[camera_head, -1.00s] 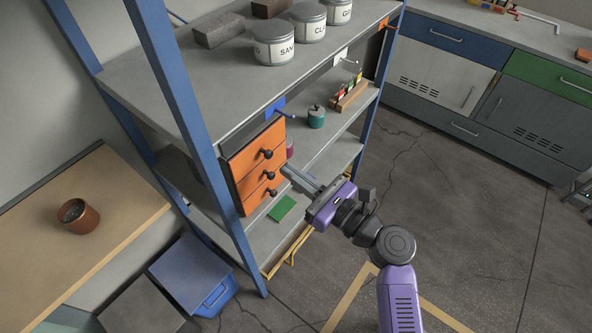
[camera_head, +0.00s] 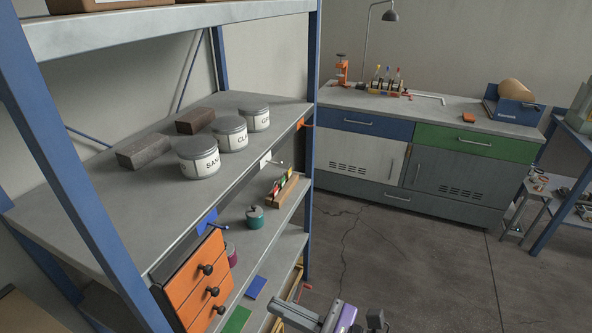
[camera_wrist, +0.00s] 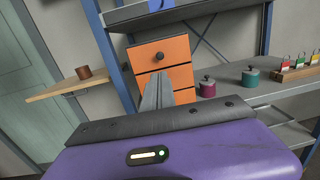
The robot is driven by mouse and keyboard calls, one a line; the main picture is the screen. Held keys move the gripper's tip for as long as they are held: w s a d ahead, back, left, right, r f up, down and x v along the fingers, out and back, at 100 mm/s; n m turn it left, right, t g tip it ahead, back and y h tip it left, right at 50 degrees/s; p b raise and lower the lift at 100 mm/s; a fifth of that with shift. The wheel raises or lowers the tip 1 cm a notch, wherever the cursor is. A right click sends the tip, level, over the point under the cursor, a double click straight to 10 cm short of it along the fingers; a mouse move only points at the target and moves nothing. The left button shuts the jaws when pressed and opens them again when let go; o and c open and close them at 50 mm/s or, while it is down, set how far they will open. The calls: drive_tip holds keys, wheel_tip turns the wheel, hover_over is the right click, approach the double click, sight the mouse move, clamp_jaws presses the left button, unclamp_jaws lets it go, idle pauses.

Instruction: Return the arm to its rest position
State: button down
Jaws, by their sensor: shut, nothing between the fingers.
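My gripper (camera_head: 272,306) shows at the bottom edge of the head view, in front of the shelf unit and to the right of the orange drawers (camera_head: 203,285). Its grey fingers are together and empty. In the wrist view my gripper (camera_wrist: 158,78) points toward the orange drawers (camera_wrist: 165,52), overlapping their lower part in the picture, with no contact visible. The drawers look shut. Most of my arm is below the head view's frame.
The blue-framed shelf (camera_head: 135,195) holds labelled cans, dark bricks, a teal jar (camera_head: 255,217), a magenta jar (camera_wrist: 207,88) and a padlock rack (camera_head: 282,188). A workbench (camera_head: 400,106) stands behind. Open floor (camera_head: 420,265) lies to the right. A wooden ledge (camera_wrist: 65,87) holds a brown pot (camera_wrist: 84,72).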

drive_tip(key=w+d+n+t+h, duration=0.3)
drive_tip(key=w, duration=0.1)
drive_tip(key=s+d+f+n+t+h, duration=0.3)
drive_tip(key=d+h, duration=0.2)
drive_tip(key=d, duration=0.1)
drive_tip(key=s+d+f+n+t+h, duration=0.2)
drive_tip(key=s+d+f+n+h, duration=0.15)
drive_tip(key=d, duration=0.35)
drive_tip(key=s+d+r+n+h, duration=0.2)
drive_tip(key=s+n, duration=0.2)
drive_tip(key=s, duration=0.5)
drive_tip(key=s+d+r+n+h, duration=0.1)
drive_tip(key=s+d+r+n, duration=0.2)
drive_tip(key=s, duration=0.7)
drive_tip(key=s+d+r+n+h, duration=0.2)
drive_tip(key=s+n, duration=0.4)
drive_tip(key=s, duration=0.3)
drive_tip(key=shift+s+d+r+h, duration=0.25)
drive_tip(key=shift+d+r+h, duration=0.1)
drive_tip(key=shift+d, duration=0.15)
